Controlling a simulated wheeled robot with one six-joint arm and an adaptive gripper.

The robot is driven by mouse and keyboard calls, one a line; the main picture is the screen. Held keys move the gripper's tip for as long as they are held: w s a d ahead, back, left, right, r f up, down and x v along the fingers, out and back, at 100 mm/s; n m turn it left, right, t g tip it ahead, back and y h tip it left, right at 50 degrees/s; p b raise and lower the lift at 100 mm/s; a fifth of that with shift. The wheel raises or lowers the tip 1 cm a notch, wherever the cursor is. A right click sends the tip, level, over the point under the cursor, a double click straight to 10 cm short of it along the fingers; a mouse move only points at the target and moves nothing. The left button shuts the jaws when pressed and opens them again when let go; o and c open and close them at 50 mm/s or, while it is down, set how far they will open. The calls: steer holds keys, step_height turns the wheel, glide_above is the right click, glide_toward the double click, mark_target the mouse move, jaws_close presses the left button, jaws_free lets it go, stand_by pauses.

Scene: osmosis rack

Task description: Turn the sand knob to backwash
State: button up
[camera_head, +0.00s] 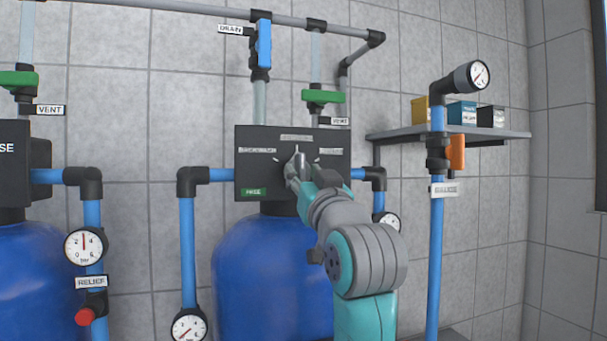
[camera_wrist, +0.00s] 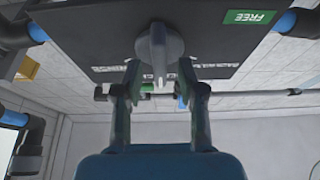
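A dark control box (camera_head: 247,168) with a grey knob stands on a blue tank. The knob (camera_wrist: 160,45) shows in the wrist view, which is upside down relative to the head view; its narrow grip points toward the box's top label (camera_head: 297,138). Left (camera_head: 257,151) and right (camera_head: 331,151) labels are too small to read. My gripper (camera_head: 295,168) is in front of the knob and hides most of it in the head view. In the wrist view my gripper (camera_wrist: 159,72) has its fingers apart, one on each side of the knob's grip. Contact cannot be told.
A green tag (camera_head: 253,191) is on the box's lower left. Blue pipes (camera_head: 188,240) and gauges (camera_head: 188,326) flank the tank. A second tank (camera_head: 30,280) with a box stands left. A shelf (camera_head: 455,131) with small boxes is at right. Green-handled valves (camera_head: 323,96) hang above.

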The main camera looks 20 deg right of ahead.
steer(key=shift+w+r, duration=0.2)
steer(key=shift+w, duration=0.25)
jaws_close()
steer(key=shift+n+y, duration=0.4)
steer(key=shift+n, duration=0.2)
steer(key=n+y, duration=0.2)
steer(key=n, duration=0.2)
steer(key=n+g+y, duration=0.1)
steer(key=n, duration=0.3)
steer(key=shift+y, duration=0.4)
steer(key=n+g+y, duration=0.1)
steer(key=n, duration=0.2)
steer(key=n+g+y, duration=0.1)
steer(key=n, duration=0.3)
